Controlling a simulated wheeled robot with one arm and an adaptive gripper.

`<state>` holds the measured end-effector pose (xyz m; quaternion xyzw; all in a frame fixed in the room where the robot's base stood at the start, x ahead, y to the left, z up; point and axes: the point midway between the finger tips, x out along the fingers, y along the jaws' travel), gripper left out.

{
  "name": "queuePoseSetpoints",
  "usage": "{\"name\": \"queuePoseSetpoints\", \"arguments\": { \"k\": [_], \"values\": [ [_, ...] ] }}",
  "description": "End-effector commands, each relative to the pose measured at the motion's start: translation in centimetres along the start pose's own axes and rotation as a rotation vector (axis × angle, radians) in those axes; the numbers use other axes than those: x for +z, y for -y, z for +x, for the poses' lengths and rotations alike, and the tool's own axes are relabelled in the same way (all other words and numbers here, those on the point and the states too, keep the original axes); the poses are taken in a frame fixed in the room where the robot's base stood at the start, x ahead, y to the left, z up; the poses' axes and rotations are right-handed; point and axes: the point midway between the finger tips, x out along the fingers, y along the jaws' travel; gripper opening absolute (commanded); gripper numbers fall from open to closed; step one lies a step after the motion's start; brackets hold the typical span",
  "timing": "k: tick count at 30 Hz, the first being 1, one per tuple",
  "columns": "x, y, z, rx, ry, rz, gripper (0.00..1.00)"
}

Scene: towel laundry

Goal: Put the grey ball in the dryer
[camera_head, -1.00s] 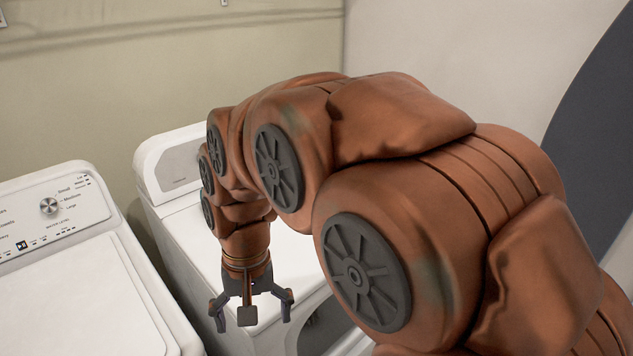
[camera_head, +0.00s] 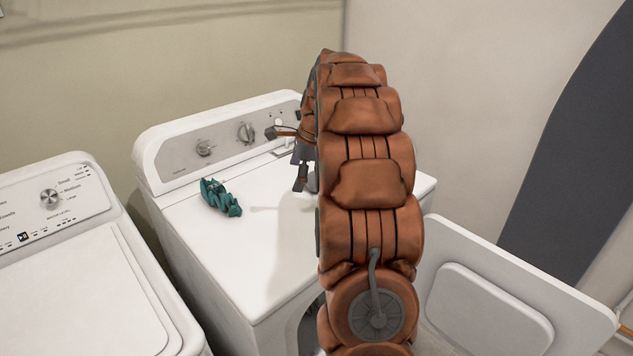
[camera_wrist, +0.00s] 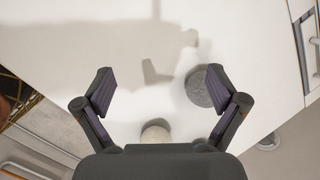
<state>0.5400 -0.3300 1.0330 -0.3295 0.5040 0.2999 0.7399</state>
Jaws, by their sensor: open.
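The grey ball (camera_wrist: 198,88) lies on the white top of the dryer, beside and partly behind the right finger in the wrist view. I cannot clearly make it out in the head view, where my arm covers that area. My gripper (camera_wrist: 160,85) is open above the dryer top, with no object between its fingertips. In the head view my gripper (camera_head: 288,157) is partly hidden behind my arm. The dryer (camera_head: 225,255) is the white machine in the middle. Its front door (camera_head: 490,315) stands open at lower right; my arm hides much of the opening.
A crumpled teal cloth (camera_head: 220,197) lies on the dryer top, left of my gripper. A cream ball (camera_wrist: 156,132) shows near the palm in the wrist view. A washer (camera_head: 75,285) stands at left. A dark grey board (camera_head: 580,160) leans at right.

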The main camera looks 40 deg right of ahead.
Motion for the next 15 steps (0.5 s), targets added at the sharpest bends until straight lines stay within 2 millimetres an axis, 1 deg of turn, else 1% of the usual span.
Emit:
{"name": "queuePoseSetpoints", "arguments": {
  "k": [1, 3, 6, 10, 12, 15],
  "values": [
    [-2.0, 1.5, 0.3, -0.017, 0.003, 0.078, 0.95],
    [-3.9, 3.3, 0.3, -0.045, 0.012, 0.172, 0.95],
    [-6.3, 5.0, 0.6, -0.069, 0.022, 0.28, 0.95],
    [-8.3, 6.5, 0.5, -0.097, 0.033, 0.367, 0.95],
    [-8.8, 6.8, 0.5, -0.103, 0.035, 0.392, 0.95],
    [-9.2, 7.0, 1.1, -0.105, 0.037, 0.406, 0.95]
  ]
}}
